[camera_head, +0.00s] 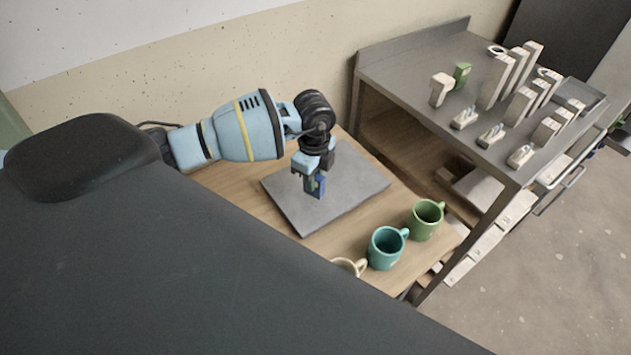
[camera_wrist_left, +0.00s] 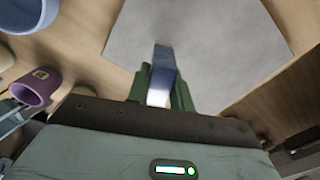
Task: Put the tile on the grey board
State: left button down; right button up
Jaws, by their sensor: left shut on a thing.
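The grey board (camera_head: 350,190) lies flat on the wooden table and also shows at the top of the left wrist view (camera_wrist_left: 205,30). My left gripper (camera_head: 311,182) points down over the board, left of its middle. It is shut on a blue tile (camera_head: 320,187), which it holds on edge, roughly upright. In the left wrist view the tile (camera_wrist_left: 164,64) stands between the green fingers (camera_wrist_left: 160,88). Whether the tile's lower edge touches the board I cannot tell. My right gripper is not in view.
A green mug (camera_head: 426,221), a teal mug (camera_head: 386,249) and a partly hidden cream mug (camera_head: 350,267) stand at the table's near right. A purple mug (camera_wrist_left: 36,88) shows in the left wrist view. A grey metal bench (camera_head: 405,75) with pale pieces stands behind, right.

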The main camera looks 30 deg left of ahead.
pick_arm(q)
jog(key=shift+w+a, duration=0.35)
jog(key=shift+w, duration=0.2)
jog(key=shift+f, duration=1.7)
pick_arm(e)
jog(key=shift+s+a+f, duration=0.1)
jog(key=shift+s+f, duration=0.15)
pick_arm(q)
jog(key=shift+s+f, duration=0.1)
jog(key=c, duration=1.2)
grip_release()
jog(key=shift+f, duration=0.1)
jog(key=shift+c, duration=0.2)
notch_tip(320, 180, up, 12)
jog(key=shift+r+p, duration=0.15)
jog(key=shift+p, duration=0.25)
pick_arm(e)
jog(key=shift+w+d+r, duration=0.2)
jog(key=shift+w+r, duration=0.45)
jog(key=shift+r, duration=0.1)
